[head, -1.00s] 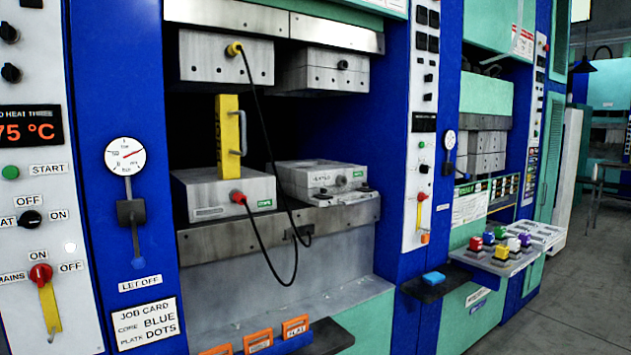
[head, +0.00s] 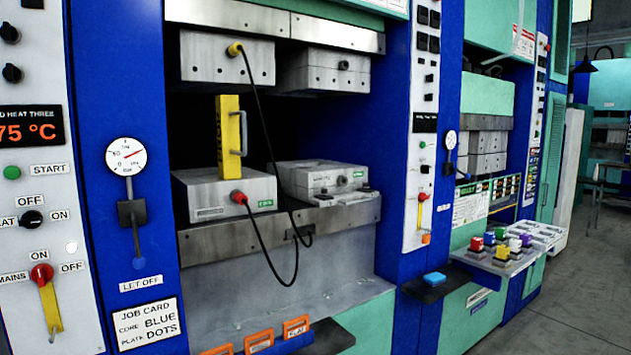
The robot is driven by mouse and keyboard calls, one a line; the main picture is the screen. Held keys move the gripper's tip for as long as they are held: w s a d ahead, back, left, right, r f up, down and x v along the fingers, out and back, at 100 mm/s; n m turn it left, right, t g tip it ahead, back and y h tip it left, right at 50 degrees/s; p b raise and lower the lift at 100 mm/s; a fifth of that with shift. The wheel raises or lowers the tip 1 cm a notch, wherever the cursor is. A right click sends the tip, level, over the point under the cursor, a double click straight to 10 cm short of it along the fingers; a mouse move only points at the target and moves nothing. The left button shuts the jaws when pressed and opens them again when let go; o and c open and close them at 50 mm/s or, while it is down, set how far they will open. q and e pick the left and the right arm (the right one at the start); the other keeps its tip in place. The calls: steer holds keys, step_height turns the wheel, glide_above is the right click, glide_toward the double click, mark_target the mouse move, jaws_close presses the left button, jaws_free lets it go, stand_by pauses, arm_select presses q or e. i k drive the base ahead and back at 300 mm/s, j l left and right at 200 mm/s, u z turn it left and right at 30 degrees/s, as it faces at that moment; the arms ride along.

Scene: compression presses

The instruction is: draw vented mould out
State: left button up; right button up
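Two grey metal blocks sit side by side on the press's lower ledge (head: 340,214) in the head view. The left block (head: 215,203) has a green label, a red plug with a black cable, and a yellow upright piece (head: 229,135) with a handle on top. The right block (head: 325,178) is lower, with a green label and a round dark fitting on its front. I cannot tell which of them is the vented mould. Upper blocks (head: 226,58) hang above with an open gap between. Neither of my grippers is in view.
A black cable (head: 266,125) hangs across the opening from the upper block. A gauge (head: 126,155) and a job card (head: 147,324) are on the left blue column. Orange-framed tags (head: 258,341) line the front edge.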

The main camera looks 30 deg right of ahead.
mark_target(302, 180)
steer(key=i+l, duration=0.35)
steer(key=l, duration=0.15)
steer(key=i+l, duration=0.35)
steer(key=l, duration=0.15)
steer(key=i+l+z, duration=0.1)
steer(key=i+l, duration=0.25)
steer(key=l, duration=0.15)
